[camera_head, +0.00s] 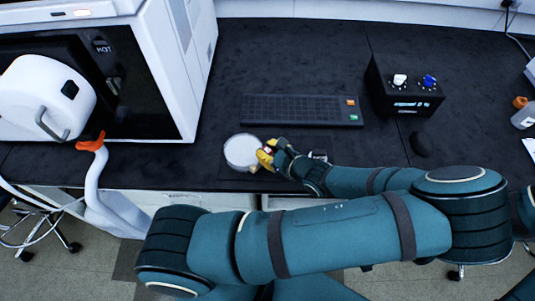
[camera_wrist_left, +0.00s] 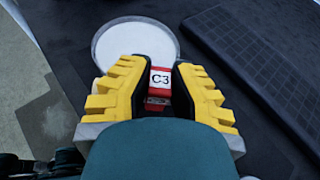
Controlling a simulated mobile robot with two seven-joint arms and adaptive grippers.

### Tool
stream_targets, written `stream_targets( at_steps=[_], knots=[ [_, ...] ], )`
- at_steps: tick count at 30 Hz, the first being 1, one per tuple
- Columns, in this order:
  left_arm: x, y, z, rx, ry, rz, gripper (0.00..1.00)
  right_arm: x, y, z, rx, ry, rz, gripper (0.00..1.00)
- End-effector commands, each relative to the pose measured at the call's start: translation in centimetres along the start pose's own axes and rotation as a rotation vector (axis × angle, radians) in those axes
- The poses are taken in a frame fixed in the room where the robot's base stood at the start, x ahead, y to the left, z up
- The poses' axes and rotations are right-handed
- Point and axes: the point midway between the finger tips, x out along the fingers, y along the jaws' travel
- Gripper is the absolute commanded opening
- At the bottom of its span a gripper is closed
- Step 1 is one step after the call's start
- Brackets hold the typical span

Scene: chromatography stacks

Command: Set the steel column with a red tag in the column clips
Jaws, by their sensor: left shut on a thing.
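My left gripper (camera_head: 267,155) has yellow fingers and is low over the front of the dark bench, just right of a round white dish. In the left wrist view its fingers (camera_wrist_left: 160,90) are closed on the steel column's red tag (camera_wrist_left: 158,101), which carries a white label reading C3. The steel body of the column is hidden or cannot be made out. I cannot pick out the column clips in either view. My right gripper is not in view.
The white dish (camera_head: 242,152) sits close by the gripper; a flat black keyboard-like panel (camera_head: 300,110) lies behind. A black box with knobs (camera_head: 405,88) stands back right. A white oven-like cabinet (camera_head: 175,60) fills the left. The bench between cabinet and panel is clear.

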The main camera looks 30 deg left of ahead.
Motion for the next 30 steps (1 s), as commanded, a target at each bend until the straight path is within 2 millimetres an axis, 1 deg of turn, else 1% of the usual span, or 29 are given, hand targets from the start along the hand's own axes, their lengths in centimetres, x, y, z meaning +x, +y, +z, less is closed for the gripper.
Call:
stream_targets(
  at_steps=[1,3,6,9,13,16,18,20,23,27,30],
  knots=[
    [-0.6,0.0,1.3,-0.003,0.003,-0.001,0.00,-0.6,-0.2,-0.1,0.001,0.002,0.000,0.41],
    [-1.1,0.0,2.6,-0.003,0.003,-0.001,0.00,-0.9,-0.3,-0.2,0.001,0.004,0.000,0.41],
    [-1.8,0.0,4.2,-0.004,0.003,0.000,0.00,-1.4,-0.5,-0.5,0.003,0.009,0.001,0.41],
    [-2.3,0.0,5.4,-0.002,0.002,-0.001,0.00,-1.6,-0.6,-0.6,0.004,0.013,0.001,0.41],
    [-2.6,0.0,6.2,0.000,0.001,-0.001,0.00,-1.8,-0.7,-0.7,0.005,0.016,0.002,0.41],
    [-2.7,0.0,6.4,0.001,0.001,-0.002,0.00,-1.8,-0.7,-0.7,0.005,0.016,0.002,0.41],
    [-2.8,-0.4,6.4,0.007,0.001,-0.016,0.00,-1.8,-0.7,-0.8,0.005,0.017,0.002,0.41],
    [-3.0,-1.2,6.4,0.019,0.002,-0.043,0.00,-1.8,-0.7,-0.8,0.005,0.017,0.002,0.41],
    [-3.8,-3.1,6.6,0.052,0.003,-0.118,0.00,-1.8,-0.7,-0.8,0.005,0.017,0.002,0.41],
    [-5.3,-6.5,6.9,0.105,0.003,-0.249,0.00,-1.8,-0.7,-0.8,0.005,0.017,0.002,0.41],
    [-6.4,-8.5,7.0,0.137,0.002,-0.330,0.00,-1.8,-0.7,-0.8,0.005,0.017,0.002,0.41]
  ],
)
